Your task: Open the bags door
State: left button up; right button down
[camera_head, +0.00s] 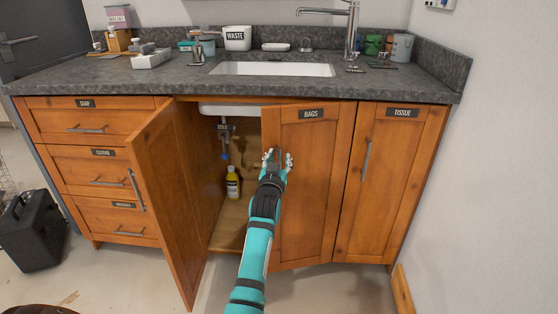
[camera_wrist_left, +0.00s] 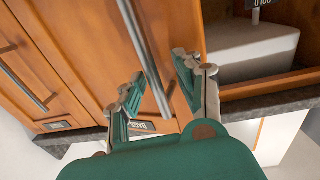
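The bags door (camera_head: 310,185) is a wooden cabinet door with a dark BAGS label (camera_head: 311,114) at its top. It looks shut or only slightly ajar; I cannot tell which. My left gripper (camera_head: 278,158) is at the door's left edge, fingers spread, and covers part of the handle in the head view. In the left wrist view, the metal bar handle (camera_wrist_left: 146,58) runs between the two open fingers of the left gripper (camera_wrist_left: 160,88). I see a gap on each side, so they are not closed on it. My right gripper is not in view.
The neighbouring left door (camera_head: 170,200) stands wide open, jutting forward beside my arm. Inside the cabinet is a yellow bottle (camera_head: 232,183). The tissue door (camera_head: 390,185) is shut. Above are the grey counter (camera_head: 400,82) and sink (camera_head: 275,69). A black case (camera_head: 32,230) stands at left.

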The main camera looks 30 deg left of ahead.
pick_arm(q)
jog(key=shift+s+d+f, duration=0.1)
jog(key=shift+s+d, duration=0.05)
jog(key=v, duration=0.7)
jog(key=shift+s, duration=0.1)
jog(key=shift+c, duration=0.4)
